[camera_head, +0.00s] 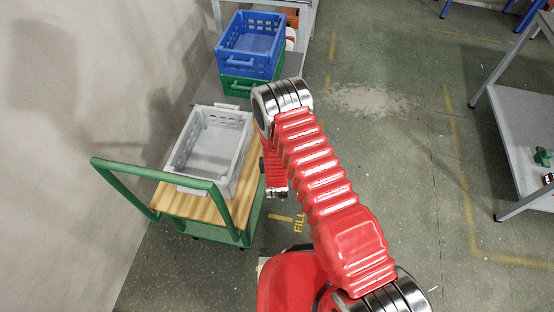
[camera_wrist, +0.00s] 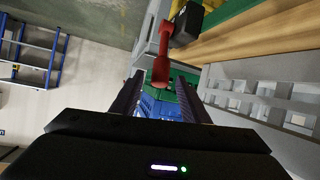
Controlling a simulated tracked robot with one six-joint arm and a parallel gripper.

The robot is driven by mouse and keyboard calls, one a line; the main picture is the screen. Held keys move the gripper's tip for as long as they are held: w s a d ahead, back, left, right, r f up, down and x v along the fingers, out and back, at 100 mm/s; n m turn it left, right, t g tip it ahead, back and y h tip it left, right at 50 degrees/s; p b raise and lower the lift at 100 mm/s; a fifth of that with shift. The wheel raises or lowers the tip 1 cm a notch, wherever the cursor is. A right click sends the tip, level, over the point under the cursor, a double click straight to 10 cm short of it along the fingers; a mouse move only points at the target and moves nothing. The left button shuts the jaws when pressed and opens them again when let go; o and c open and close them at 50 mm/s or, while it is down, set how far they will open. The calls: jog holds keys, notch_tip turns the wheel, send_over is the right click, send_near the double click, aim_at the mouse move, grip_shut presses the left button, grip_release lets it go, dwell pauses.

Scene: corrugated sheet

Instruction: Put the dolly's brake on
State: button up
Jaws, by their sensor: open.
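The dolly has a wooden deck (camera_head: 190,205) and a green push handle (camera_head: 150,172). It stands at the left in the head view, beside my arm. In the wrist view the deck (camera_wrist: 250,38) runs along the upper right. A red lever (camera_wrist: 161,68) juts out near the dolly's edge, next to a black and yellow part (camera_wrist: 188,22). My gripper (camera_wrist: 160,80) is open, and the lever's red end shows between its two dark fingers; I cannot tell whether they touch it. In the head view my own arm hides the lever and most of the gripper.
A grey crate (camera_head: 236,172) sits on the deck. Behind it, a blue crate (camera_head: 250,42) is stacked on a green crate (camera_head: 250,86). A wall (camera_head: 75,80) is close on the left. A grey shelf rack (camera_head: 512,150) stands at right. The floor between is clear.

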jog(key=v, duration=1)
jog(key=shift+s, duration=0.35)
